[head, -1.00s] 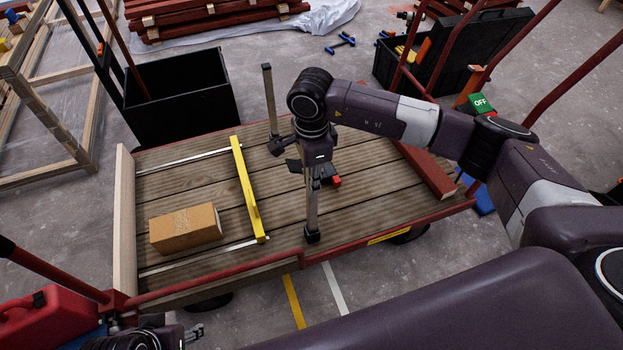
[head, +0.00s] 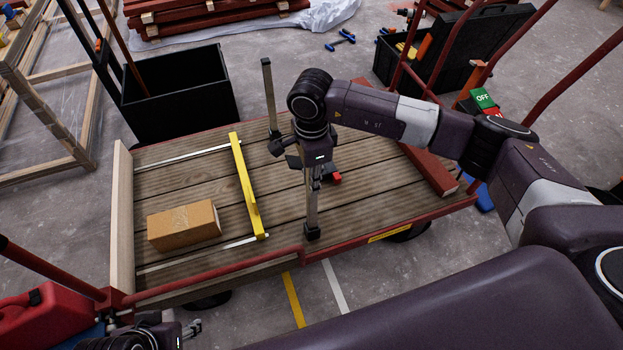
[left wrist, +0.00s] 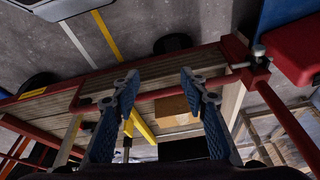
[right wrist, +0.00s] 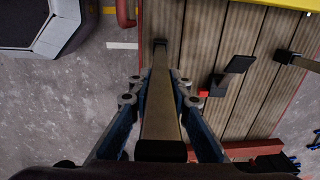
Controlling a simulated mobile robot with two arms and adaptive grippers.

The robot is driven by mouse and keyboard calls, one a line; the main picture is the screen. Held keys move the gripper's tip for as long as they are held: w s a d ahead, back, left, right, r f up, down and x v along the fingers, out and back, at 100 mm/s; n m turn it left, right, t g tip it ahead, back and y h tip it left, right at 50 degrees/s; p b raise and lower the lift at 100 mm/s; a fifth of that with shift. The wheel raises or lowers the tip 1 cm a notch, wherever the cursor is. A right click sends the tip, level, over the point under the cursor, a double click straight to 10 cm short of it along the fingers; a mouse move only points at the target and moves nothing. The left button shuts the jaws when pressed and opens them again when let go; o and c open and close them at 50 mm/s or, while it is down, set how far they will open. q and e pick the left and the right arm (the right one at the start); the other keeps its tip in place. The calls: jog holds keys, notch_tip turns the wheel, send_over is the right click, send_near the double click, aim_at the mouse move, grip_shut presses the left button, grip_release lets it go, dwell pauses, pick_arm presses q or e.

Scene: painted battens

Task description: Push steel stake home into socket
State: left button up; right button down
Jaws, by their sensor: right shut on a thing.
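A steel stake (head: 312,208) stands about upright at the near side of the cart deck. Its lower end meets a black socket (head: 312,234) at the deck's edge; how deep it sits cannot be told. My right gripper (head: 312,172) is shut on the stake's upper part. In the right wrist view the stake (right wrist: 160,95) runs between the fingers to the socket (right wrist: 160,43), its black-capped end close to the camera.
A second stake (head: 269,95) stands at the deck's far side. A cardboard box (head: 184,226) and yellow batten (head: 247,190) lie left of my right gripper. A small red-and-black item (head: 334,178) lies close behind it. A black bin (head: 180,95) stands behind the cart.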

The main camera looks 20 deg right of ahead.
pick_arm(q)
jog(key=shift+w+f, duration=0.1)
jog(key=shift+f, duration=0.2)
jog(key=shift+w+d, duration=0.1)
jog(key=shift+w, duration=0.05)
jog(key=shift+w+d+r+t+b, duration=0.1)
jog(key=shift+w+t+b, duration=0.2)
jog(key=shift+w, duration=0.05)
jog(key=shift+w, duration=0.1)
jog(key=shift+w+d+r+t, duration=0.15)
jog(key=shift+w+t, duration=0.05)
jog(key=shift+w, duration=0.2)
jog(key=shift+w+d+r+t, duration=0.1)
jog(key=shift+w+t, duration=0.1)
jog(key=shift+w, duration=0.2)
jog(key=shift+w, duration=0.1)
jog(key=shift+w+d+r, duration=0.15)
jog(key=shift+w+d, duration=0.05)
jog(key=shift+w, duration=0.15)
jog(key=shift+w+t+h, duration=0.1)
jog(key=shift+t+h, duration=0.2)
jog(key=shift+w+d+r+b, duration=0.1)
jog(key=shift+w+b, duration=0.15)
jog(key=shift+b, duration=0.05)
